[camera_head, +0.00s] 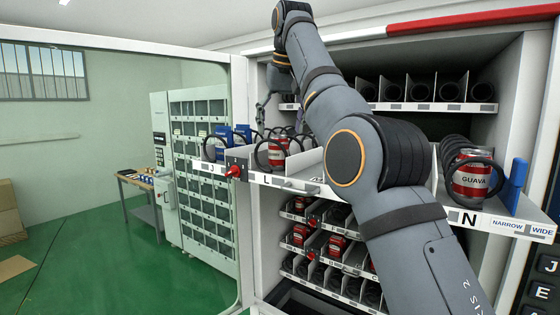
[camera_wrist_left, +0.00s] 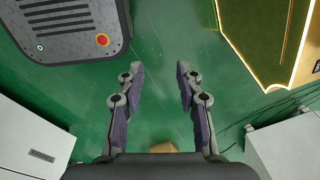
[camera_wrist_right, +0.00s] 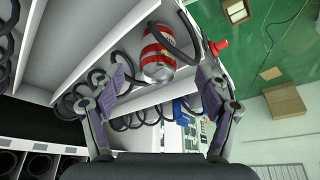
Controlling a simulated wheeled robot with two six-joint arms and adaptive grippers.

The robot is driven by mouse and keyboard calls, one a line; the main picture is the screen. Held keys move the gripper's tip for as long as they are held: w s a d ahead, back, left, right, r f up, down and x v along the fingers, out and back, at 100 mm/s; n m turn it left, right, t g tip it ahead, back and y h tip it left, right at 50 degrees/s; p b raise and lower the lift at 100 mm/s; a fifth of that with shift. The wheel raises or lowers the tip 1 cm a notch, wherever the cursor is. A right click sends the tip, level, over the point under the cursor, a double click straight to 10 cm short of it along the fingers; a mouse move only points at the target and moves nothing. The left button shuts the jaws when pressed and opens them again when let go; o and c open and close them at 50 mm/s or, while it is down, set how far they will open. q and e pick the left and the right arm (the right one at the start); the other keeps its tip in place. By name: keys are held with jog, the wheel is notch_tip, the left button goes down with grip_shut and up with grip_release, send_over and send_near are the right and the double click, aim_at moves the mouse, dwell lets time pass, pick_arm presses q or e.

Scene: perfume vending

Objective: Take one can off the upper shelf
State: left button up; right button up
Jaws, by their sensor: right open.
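A red and white can (camera_head: 277,152) stands inside a black coil at the front of lane L on the upper shelf (camera_head: 300,186). It also shows in the right wrist view (camera_wrist_right: 158,55), beyond and between the fingertips. A red can labelled GUAVA (camera_head: 471,176) stands in a coil at lane N on the right. My right gripper (camera_head: 277,110) is open and empty above the lane L can, with its arm crossing in front of the shelf. My left gripper (camera_wrist_left: 158,68) is open and empty over the green floor; the head view does not show it.
A blue item (camera_head: 241,134) stands left of the lane L can. A red knob (camera_head: 235,171) sticks out at the shelf's front. A shelf of dark coils (camera_head: 420,90) is above, and lower shelves hold more red cans (camera_head: 300,234). The open glass door (camera_head: 240,200) is at the left.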

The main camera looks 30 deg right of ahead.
aim_at(279, 136)
jog(key=w+f, duration=0.1)
jog(key=w+d+f, duration=0.1)
jog(key=shift+w, duration=0.3)
jog(key=shift+b+x, duration=0.7)
jog(key=shift+x, duration=0.15)
jog(key=shift+s+a+f+b, duration=0.1)
jog(key=shift+s+f+b, duration=0.05)
jog(key=shift+f+b, duration=0.15)
jog(key=shift+s+a+f+b, duration=0.1)
jog(key=shift+s+f+b, duration=0.05)
jog(key=shift+f, duration=0.25)
jog(key=shift+w+d+f, duration=0.1)
jog(key=shift+d, duration=0.05)
jog(key=shift+w, duration=0.1)
jog(key=shift+w+d+f, duration=0.1)
jog(key=c, duration=1.3)
pick_arm(q)
jog(key=w, duration=0.1)
jog(key=w+f, duration=0.2)
jog(key=w, duration=0.1)
jog(key=shift+w+d+f, duration=0.1)
jog(key=shift+d+f, duration=0.15)
jog(key=shift+d, duration=0.1)
pick_arm(e)
jog(key=shift+c, duration=0.3)
